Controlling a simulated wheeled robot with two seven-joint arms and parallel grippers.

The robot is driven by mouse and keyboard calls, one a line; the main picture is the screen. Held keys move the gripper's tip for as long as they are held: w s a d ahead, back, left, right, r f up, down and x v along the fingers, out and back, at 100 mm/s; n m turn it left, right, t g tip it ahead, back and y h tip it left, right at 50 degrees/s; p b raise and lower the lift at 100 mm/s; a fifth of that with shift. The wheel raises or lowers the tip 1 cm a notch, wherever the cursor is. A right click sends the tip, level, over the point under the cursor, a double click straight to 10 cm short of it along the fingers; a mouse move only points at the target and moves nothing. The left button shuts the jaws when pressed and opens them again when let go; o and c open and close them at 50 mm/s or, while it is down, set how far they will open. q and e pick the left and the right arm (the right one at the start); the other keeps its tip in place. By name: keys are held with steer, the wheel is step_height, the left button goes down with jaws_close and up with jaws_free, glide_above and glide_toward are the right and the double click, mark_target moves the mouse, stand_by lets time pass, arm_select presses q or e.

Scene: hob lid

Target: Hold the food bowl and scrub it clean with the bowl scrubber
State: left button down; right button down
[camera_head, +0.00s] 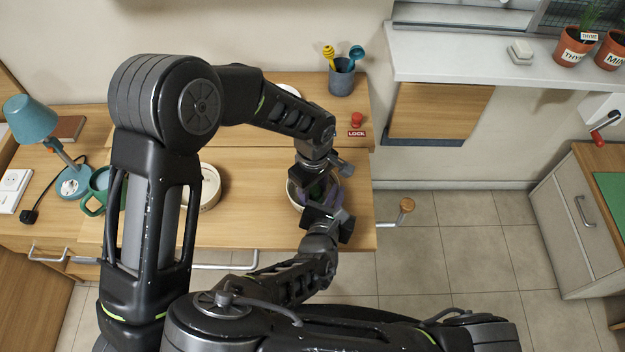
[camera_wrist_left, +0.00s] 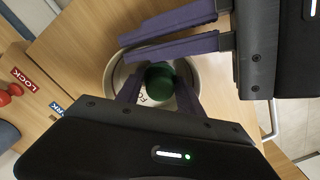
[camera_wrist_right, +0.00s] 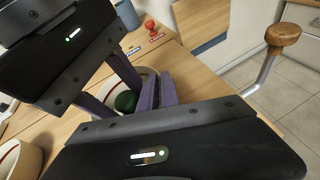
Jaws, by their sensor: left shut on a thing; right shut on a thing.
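The food bowl (camera_head: 292,194) is pale and round and sits near the right end of the wooden worktop. It also shows in the left wrist view (camera_wrist_left: 115,72) and the right wrist view (camera_wrist_right: 150,74). The dark green bowl scrubber (camera_wrist_left: 158,82) is inside it, low down, and also shows in the right wrist view (camera_wrist_right: 126,101). My left gripper (camera_wrist_left: 157,92) is shut on the scrubber from above, with purple fingers on either side. My right gripper (camera_wrist_right: 157,92) is shut on the bowl's wall, one finger inside and one outside. The finger contacts are partly hidden.
A white round container (camera_head: 210,188) and a green mug (camera_head: 97,190) stand left of the bowl. Behind are a red knob (camera_head: 356,119) with a LOCK label and a utensil cup (camera_head: 341,78). A wooden-knobbed crank (camera_head: 406,205) juts past the right edge.

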arm_select(q)
steer(key=shift+w+a, duration=0.15)
steer(key=shift+w, duration=1.3)
steer(key=shift+w+r, duration=0.15)
steer(key=shift+r, duration=0.05)
step_height(320, 180, up, 8)
steer(key=shift+f, duration=0.25)
steer(key=shift+f, duration=3.7)
steer(key=shift+s+d+f, duration=0.1)
steer(key=shift+s+f, duration=0.05)
steer(key=shift+s, duration=0.75)
steer(key=shift+s+d+f, duration=0.1)
steer(key=shift+s, duration=0.8)
steer(key=shift+w+a, duration=0.15)
steer(key=shift+w, duration=1.65)
step_height(320, 180, up, 8)
